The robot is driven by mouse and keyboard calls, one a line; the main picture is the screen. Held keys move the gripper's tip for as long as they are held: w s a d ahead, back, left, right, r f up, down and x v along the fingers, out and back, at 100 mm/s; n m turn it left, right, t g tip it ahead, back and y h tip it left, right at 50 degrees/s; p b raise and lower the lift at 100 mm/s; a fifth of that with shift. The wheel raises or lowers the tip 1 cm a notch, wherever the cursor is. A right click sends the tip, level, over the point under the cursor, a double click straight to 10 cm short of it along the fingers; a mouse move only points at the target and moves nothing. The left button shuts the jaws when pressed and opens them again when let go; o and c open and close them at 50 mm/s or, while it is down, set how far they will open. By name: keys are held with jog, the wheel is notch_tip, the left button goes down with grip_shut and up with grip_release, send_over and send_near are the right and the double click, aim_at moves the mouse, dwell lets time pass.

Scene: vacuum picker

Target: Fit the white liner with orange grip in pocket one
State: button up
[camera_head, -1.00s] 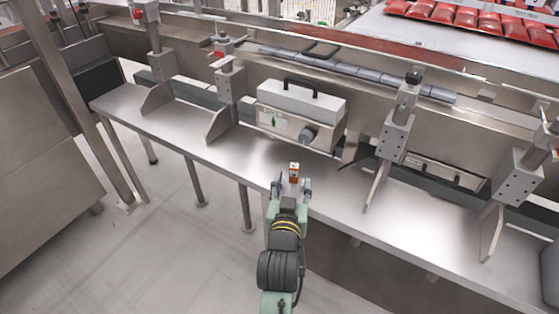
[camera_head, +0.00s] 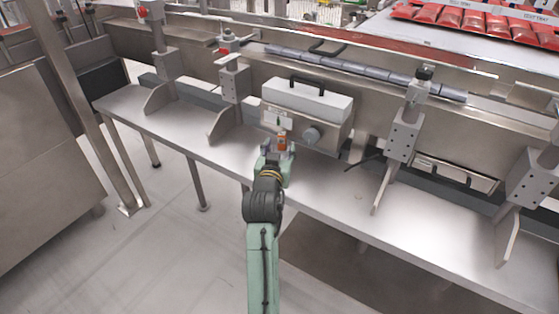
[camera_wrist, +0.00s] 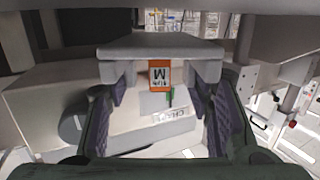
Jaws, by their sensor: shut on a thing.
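My gripper (camera_head: 277,155) is shut on a small piece with an orange grip (camera_head: 282,142), in front of the machine's grey front panel. In the wrist view, the orange grip (camera_wrist: 159,76) bears an upside-down M label and sits between the purple-padded fingers of my gripper (camera_wrist: 160,97). A pale grey-white body (camera_wrist: 160,48) spans above the grip, seemingly the liner; its far side is hidden. A white label plate (camera_wrist: 171,115) with a green mark lies behind the grip. I cannot tell which opening is pocket one, or whether the liner touches the panel.
Upright brackets (camera_head: 403,140) stand along the steel table (camera_head: 340,195). The table front is largely clear.

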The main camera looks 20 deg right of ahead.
notch_tip(320, 180, down, 3)
jog(key=shift+r+b, duration=0.1)
jog(key=shift+b, duration=0.75)
jog(key=shift+r, duration=0.1)
jog(key=o, duration=0.7)
jog(key=shift+f, duration=0.25)
jog(key=o, duration=0.4)
jog(key=shift+o, duration=0.2)
jog(key=shift+r, duration=0.1)
